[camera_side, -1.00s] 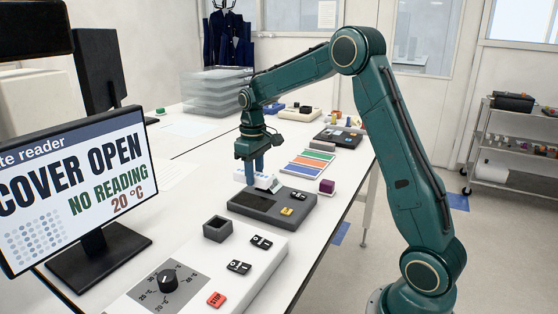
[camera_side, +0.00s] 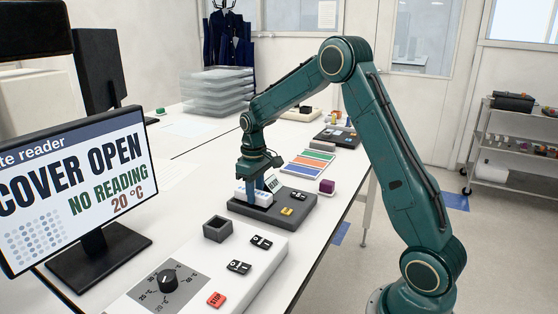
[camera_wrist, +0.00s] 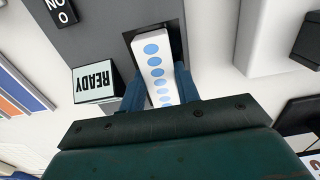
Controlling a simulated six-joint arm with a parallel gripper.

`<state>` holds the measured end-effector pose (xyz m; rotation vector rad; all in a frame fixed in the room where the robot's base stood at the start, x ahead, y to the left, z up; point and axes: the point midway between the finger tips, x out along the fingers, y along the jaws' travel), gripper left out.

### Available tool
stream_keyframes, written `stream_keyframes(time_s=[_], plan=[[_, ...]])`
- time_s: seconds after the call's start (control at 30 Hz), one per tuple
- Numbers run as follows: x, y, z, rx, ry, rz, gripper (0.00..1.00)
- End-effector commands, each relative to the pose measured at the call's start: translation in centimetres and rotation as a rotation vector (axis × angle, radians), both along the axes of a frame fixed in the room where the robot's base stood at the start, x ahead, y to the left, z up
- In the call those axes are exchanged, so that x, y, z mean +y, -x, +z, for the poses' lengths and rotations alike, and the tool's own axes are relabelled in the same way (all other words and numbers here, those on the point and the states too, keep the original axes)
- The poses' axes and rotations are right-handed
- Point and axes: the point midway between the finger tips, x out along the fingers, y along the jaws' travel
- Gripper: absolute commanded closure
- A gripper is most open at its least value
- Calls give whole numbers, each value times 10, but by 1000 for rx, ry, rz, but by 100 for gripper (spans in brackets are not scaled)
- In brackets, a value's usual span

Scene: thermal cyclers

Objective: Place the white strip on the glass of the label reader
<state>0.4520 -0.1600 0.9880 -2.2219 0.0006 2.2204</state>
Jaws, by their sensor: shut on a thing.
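The label reader (camera_side: 294,215) is a dark grey box with a small READY display (camera_wrist: 95,85). The strip is over the reader's dark recessed glass (camera_wrist: 178,30), which is mostly hidden by the strip and fingers. I cannot tell whether the strip touches the glass.
A monitor (camera_side: 75,190) reading COVER OPEN stands left. Coloured strips (camera_side: 308,165) and a purple block (camera_side: 327,187) lie behind the reader.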

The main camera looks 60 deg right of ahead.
Motion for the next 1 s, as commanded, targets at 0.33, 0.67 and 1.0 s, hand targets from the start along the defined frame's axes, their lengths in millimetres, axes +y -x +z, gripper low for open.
stream_keyframes(time_s=[0.33,0.67,1.0], plan=[[0,0,-3,1,0,0,64],[0,0,-3,0,0,0,46],[0,-1,11,-1,1,0,46]])
